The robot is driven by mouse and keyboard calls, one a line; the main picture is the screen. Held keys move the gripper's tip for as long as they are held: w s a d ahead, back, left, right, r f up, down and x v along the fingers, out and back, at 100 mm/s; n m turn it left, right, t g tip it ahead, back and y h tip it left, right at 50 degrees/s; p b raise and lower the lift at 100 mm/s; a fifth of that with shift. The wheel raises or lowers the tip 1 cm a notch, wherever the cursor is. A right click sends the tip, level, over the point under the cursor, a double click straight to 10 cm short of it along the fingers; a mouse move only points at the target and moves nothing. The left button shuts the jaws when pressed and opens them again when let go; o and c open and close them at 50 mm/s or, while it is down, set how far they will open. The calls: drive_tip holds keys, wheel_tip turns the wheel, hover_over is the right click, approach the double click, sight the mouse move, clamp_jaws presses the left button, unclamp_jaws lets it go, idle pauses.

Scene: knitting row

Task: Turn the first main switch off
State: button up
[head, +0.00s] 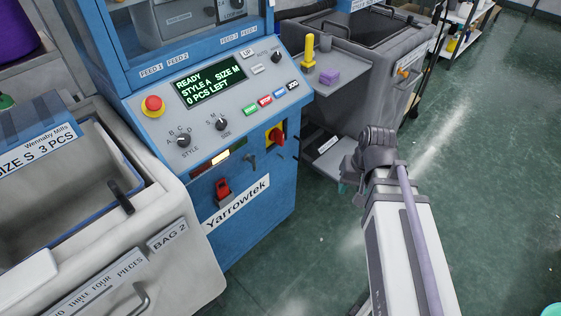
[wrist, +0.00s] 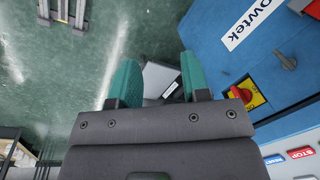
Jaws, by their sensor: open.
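The main switch (head: 276,135), a red knob on a yellow plate, is on the lower right of the blue Yarrowtek machine's front. In the wrist view the main switch (wrist: 243,94) is to the right of my fingers, and nothing touches it. The exact turn of its knob is hard to tell. My gripper (head: 345,187) is to the right of the machine; its teal fingers are partly hidden behind my wrist. In the wrist view my gripper (wrist: 158,84) has its two fingers apart with nothing held between them.
The panel's display (head: 208,82) reads READY, STYLE A, SIZE M, 0 PCS LEFT. A red emergency button (head: 153,104), a dark key-like handle (head: 250,160) and a red part (head: 223,189) also sit on the front. A grey bin (head: 384,70) stands behind.

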drive_tip(key=w+a+f+m+t+y+b, duration=0.1)
drive_tip(key=w+a+f+y+b, duration=0.15)
drive_tip(key=f+b, duration=0.35)
drive_tip(key=w+a+f+m+y+b, duration=0.1)
drive_tip(key=w+a+f+b, duration=0.25)
drive_tip(key=f, duration=0.35)
drive_tip(key=m+t+y+b, duration=0.95)
drive_tip(key=m+b, duration=0.35)
drive_tip(key=m, duration=1.1)
approach(283, 139)
drive_tip(key=shift+t+h, duration=0.35)
drive_tip(key=shift+h, duration=0.05)
drive_tip(key=x, duration=1.1)
drive_tip(key=shift+s+a+r, duration=0.15)
drive_tip(key=shift+c, duration=0.3)
clamp_jaws()
